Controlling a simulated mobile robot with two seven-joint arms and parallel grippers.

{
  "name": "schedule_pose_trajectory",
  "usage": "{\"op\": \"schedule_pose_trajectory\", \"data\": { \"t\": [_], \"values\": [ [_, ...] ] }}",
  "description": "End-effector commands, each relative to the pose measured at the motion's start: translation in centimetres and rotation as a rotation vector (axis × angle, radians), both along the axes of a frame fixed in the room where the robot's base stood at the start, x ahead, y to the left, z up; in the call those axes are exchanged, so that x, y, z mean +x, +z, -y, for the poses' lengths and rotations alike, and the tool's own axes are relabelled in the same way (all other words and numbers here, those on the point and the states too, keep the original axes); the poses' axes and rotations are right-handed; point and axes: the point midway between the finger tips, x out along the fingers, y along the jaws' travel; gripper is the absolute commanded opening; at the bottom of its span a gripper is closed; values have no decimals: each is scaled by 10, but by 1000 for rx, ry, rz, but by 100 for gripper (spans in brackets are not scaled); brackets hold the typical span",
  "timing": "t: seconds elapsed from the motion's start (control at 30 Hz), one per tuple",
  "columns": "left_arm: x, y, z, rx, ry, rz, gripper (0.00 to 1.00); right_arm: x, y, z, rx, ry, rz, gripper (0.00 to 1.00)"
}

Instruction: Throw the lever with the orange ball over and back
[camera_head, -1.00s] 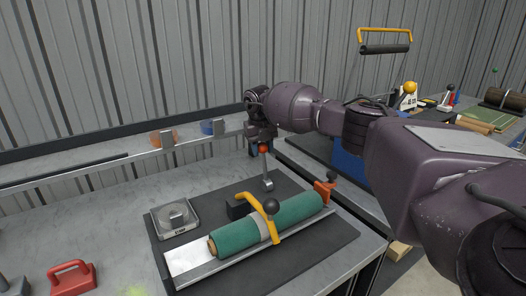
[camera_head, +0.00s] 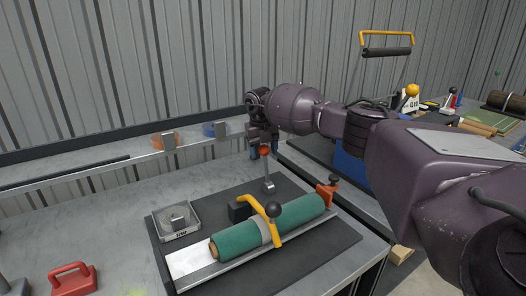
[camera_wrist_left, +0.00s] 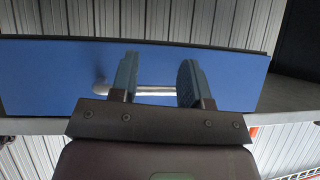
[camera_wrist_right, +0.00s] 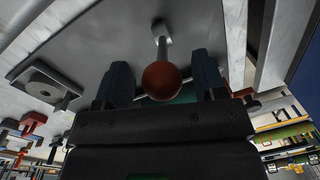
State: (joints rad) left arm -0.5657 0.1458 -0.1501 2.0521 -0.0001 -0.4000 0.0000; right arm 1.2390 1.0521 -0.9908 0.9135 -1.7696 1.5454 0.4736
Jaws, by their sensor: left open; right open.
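The lever's orange-red ball (camera_head: 265,152) tops a short metal rod that stands nearly upright from a grey pivot (camera_head: 268,186) on the dark board. My right gripper (camera_head: 263,142) is open and comes down over the ball from above. In the right wrist view the ball (camera_wrist_right: 161,80) sits between the two open fingers (camera_wrist_right: 161,78), with gaps visible on both sides. My left gripper (camera_wrist_left: 158,75) is open in the left wrist view, its fingers in front of a silver bar handle (camera_wrist_left: 152,90) on a blue panel (camera_wrist_left: 50,75). The left arm is not in the head view.
A green roll (camera_head: 240,239) lies in a metal trough in front of the lever, under a yellow clamp arm (camera_head: 268,218) with a black knob. A scale (camera_head: 177,219) stands left on the board. A red handled weight (camera_head: 72,279) is at front left. A rail (camera_head: 100,169) runs behind.

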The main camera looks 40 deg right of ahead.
Motion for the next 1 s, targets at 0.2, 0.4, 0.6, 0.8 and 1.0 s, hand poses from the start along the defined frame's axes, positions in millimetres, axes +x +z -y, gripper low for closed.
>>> {"op": "schedule_pose_trajectory", "data": {
  "t": [0.2, 0.4, 0.6, 0.8, 1.0],
  "values": [
    [1, 6, 0, -1, 2, 8, 43, 1, 37, -2, -1, 0, 6, 64],
    [-3, 7, -1, -1, 5, 5, 43, 1, 73, -6, 1, 2, 7, 64],
    [-4, 6, -1, -1, 5, 2, 43, 1, 96, -9, 0, 1, 4, 64],
    [-3, 6, -1, 0, 5, 3, 43, 1, 103, -9, 0, 1, 2, 64],
    [-3, 7, -1, 1, 3, 4, 43, 1, 103, -9, 0, 1, 2, 64]
  ]
}}
